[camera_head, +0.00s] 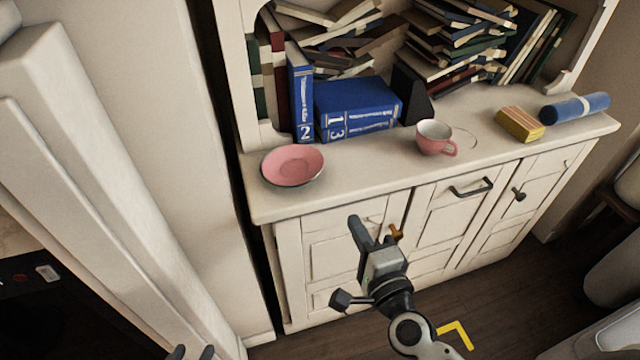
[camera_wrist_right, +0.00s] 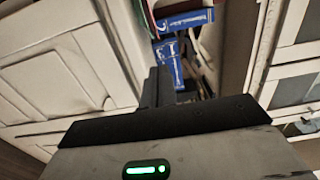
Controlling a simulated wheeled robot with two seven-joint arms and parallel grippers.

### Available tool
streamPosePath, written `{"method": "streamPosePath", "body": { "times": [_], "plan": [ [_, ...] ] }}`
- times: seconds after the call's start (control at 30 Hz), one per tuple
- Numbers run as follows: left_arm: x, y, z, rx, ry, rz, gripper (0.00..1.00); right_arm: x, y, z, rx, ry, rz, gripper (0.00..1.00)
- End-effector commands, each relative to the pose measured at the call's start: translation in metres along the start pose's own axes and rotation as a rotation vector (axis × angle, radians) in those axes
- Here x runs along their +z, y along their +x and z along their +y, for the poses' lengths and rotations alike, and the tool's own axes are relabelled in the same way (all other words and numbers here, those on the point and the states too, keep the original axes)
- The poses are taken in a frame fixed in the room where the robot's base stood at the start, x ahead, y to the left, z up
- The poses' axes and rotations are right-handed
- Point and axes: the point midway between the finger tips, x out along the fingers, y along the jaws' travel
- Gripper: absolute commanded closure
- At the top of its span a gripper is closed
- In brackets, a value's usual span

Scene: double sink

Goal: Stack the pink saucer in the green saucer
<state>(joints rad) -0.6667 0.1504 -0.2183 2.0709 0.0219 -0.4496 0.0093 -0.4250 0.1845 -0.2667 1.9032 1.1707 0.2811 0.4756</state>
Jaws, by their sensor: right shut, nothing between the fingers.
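The pink saucer (camera_head: 292,163) lies near the left end of the cabinet top. A thin dark green rim, seemingly of the green saucer (camera_head: 290,188), shows along its lower edge; the rest is hidden under the pink one. My right gripper (camera_head: 357,225) is shut and empty, in front of the cabinet doors, below and right of the saucers and apart from them. Its fingers also show in the right wrist view (camera_wrist_right: 156,88). My left gripper (camera_head: 192,352) shows only as two dark, separated fingertips at the bottom edge, far from the saucers.
A pink cup (camera_head: 435,138) stands on the cabinet top (camera_head: 375,165), right of the saucers. A yellow sponge-like block (camera_head: 520,124) and a blue roll (camera_head: 575,107) lie at the right. The top between saucers and cup is clear.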

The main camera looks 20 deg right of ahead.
Motion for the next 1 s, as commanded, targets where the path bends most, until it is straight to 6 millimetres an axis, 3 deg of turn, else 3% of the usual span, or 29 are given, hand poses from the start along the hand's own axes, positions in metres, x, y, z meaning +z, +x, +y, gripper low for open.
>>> {"method": "streamPosePath", "body": {
  "times": [0.43, 0.7, 1.0],
  "plan": [
    [-0.001, -0.003, -0.001, -0.004, 0.011, -0.012, 0.64, 0.001, 0.092, -0.002, -0.003, -0.004, -0.003, 1.0],
    [-0.003, -0.004, -0.002, -0.005, 0.011, -0.009, 0.64, 0.026, 0.113, -0.001, 0.0, -0.006, -0.003, 1.0],
    [-0.004, -0.003, -0.001, -0.006, 0.003, -0.005, 0.64, 0.03, 0.116, 0.0, 0.0, -0.006, -0.003, 1.0]
  ]
}}
